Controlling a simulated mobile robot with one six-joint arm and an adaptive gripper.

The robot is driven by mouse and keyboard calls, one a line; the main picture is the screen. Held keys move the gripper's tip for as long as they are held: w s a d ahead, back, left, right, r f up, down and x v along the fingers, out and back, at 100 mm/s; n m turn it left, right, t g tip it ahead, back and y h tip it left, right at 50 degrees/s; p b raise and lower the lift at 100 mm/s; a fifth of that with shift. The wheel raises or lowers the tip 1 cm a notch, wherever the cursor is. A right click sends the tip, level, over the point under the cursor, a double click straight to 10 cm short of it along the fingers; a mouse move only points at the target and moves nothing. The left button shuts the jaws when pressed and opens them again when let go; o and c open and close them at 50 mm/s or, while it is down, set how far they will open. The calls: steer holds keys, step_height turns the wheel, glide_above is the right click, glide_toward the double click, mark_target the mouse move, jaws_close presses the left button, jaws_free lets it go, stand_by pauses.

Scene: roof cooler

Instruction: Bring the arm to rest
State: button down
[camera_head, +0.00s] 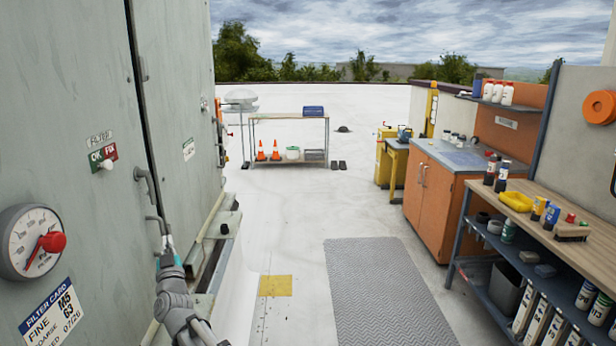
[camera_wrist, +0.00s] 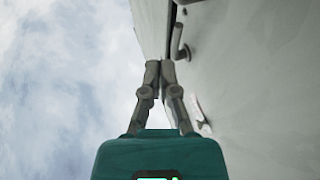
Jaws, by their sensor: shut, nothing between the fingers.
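My arm reaches up along the grey-green cooler cabinet (camera_head: 75,150) at the left of the head view. My gripper (camera_head: 165,238) is beside the cabinet's door seam, just below a door handle (camera_head: 147,187). In the wrist view my gripper (camera_wrist: 160,64) has its fingertips together with nothing between them. A handle (camera_wrist: 178,40) on the cabinet wall shows just past the fingertips there. I cannot tell whether the fingers touch the cabinet.
A dial with a red knob (camera_head: 52,242) and a filter switch (camera_head: 105,163) are on the cabinet. A grey mat (camera_head: 385,290) lies on the open roof floor. A workbench (camera_head: 540,205) and an orange cupboard (camera_head: 430,190) stand right. A trolley (camera_head: 290,118) stands at the back.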

steer(key=d+f+g+h+p, duration=0.1)
steer(key=d+f+g, duration=0.35)
steer(key=d, duration=0.45)
steer(key=w+d+f+n+g+h+p, duration=0.1)
steer(key=d+f+g, duration=0.3)
steer(key=d, duration=0.6)
steer(key=d+f+g+h+p, duration=0.1)
steer(key=d+f+g, duration=0.2)
steer(key=d+f, duration=0.45)
steer(key=s+d+f+m+g+h+p, duration=0.1)
steer(key=s+d+m+g+h, duration=0.1)
steer(key=s+d, duration=0.4)
steer(key=s+d+f+m+g+h+p, duration=0.1)
steer(key=s+d+g, duration=0.3)
steer(key=d, duration=0.9)
steer(key=s+d+f+m+g+h+p, duration=0.1)
steer(key=s+d+m+g+h, duration=0.2)
steer(key=s+d, duration=0.6)
steer(key=shift+d+f, duration=0.25)
steer(key=shift+f, duration=0.1)
steer(key=shift+g, duration=0.25)
